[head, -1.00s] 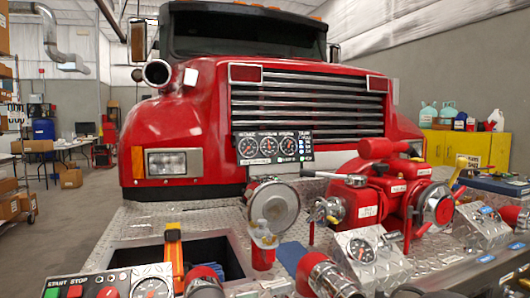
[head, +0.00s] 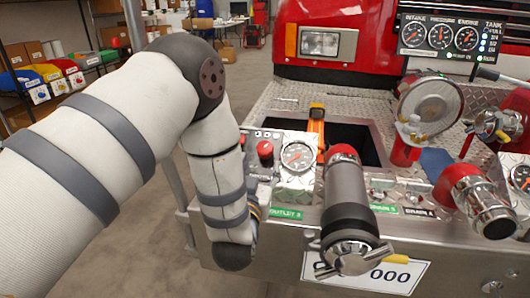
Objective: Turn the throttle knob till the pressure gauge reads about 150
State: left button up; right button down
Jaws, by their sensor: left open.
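The red throttle knob (head: 265,149) stands on the bumper control panel, just right of my left forearm. Its small label is hard to read. The pressure gauge (head: 440,36) is the middle dial on the dark gauge panel at the upper right; its needle value is too small to read. A separate round dial (head: 298,156) sits right of the knob. My left arm reaches down in front of the panel. My left gripper (head: 256,207) is mostly hidden at the wrist, low beside the panel, below and apart from the knob. It is open. My right gripper is out of view.
A grey capped outlet (head: 347,205) with a yellow handle juts forward right of the panel. A silver-and-red fitting (head: 485,205) projects farther right. Shelves with coloured bins (head: 52,78) stand at left.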

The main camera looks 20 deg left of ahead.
aim_at(262, 154)
pick_arm(q)
jog(key=x, duration=0.7)
jog(key=shift+f+b, duration=0.35)
jog(key=shift+b, duration=0.05)
jog(key=shift+w+a+r, duration=0.1)
jog(key=shift+w, duration=0.2)
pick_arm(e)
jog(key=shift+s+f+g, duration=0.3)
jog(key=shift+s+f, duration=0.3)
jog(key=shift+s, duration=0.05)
pick_arm(q)
jog(key=c, duration=1.2)
jog(key=shift+s+r+m+h+p, duration=0.1)
jog(key=shift+r+m+h+p, duration=0.2)
jog(key=shift+r+m+h, duration=0.15)
jog(key=shift+a+m+h, duration=0.1)
jog(key=shift+m+h, duration=0.45)
jog(key=shift+h, duration=0.1)
jog(key=shift+f+m+h, duration=0.25)
jog(key=shift+m+h, duration=0.05)
jog(key=shift+f, duration=0.15)
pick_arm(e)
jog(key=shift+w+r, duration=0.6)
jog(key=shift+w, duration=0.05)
